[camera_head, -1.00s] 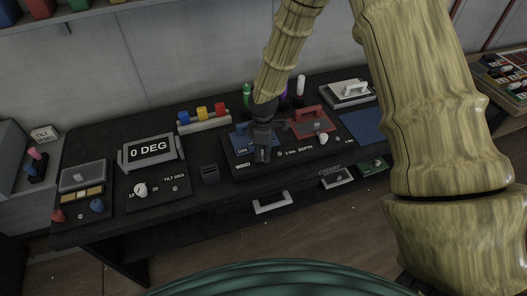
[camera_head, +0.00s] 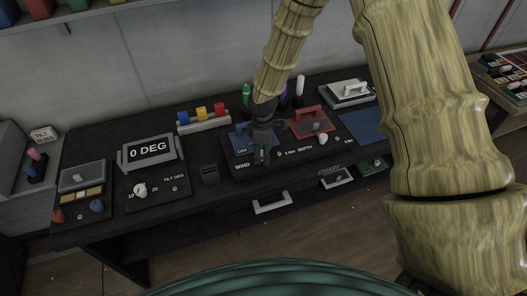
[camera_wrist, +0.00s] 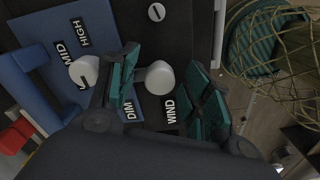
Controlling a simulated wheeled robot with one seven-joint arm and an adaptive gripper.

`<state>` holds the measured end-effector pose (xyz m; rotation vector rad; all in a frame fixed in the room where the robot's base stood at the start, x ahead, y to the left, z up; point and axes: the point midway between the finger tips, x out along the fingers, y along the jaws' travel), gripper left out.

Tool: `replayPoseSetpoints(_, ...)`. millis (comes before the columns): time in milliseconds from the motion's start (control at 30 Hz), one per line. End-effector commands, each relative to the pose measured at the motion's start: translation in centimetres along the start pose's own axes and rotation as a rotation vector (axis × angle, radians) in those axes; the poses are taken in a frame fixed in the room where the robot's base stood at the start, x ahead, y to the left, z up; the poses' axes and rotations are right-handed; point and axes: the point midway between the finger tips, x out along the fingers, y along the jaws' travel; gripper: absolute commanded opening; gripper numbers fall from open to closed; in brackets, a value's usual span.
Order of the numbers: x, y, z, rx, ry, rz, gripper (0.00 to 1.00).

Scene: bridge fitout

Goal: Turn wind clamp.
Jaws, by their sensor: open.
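The wind clamp is a pale round knob (camera_wrist: 159,78) beside the WIND label (camera_wrist: 170,108) on a black panel in the wrist view. My gripper (camera_wrist: 163,66) is open, with one teal-padded finger on each side of the knob. I see dark gaps between the knob and the right finger; the left finger is close to it, and contact cannot be told. In the head view my gripper (camera_head: 263,152) is low over the panel, just right of the WIND label (camera_head: 243,166), and hides the knob.
A second pale knob (camera_wrist: 84,71) sits on the blue plate (camera_wrist: 48,50), left of my left finger. A red-handled plate (camera_head: 308,122) and the DEPTH knob (camera_head: 323,138) stand to the right. A blue mat (camera_head: 362,125) lies bare.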

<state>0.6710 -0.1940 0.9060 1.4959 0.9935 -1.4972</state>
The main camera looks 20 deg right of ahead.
Motion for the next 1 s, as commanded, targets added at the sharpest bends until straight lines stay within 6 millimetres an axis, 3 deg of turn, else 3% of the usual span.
replayPoseSetpoints(167,-1.5,0.1,0.0,0.0,0.002,0.002,0.49)
replayPoseSetpoints(700,-9.8,0.1,0.1,0.001,0.002,0.002,0.49)
replayPoseSetpoints(1000,-11.8,0.0,0.1,0.001,0.001,0.0,0.49)
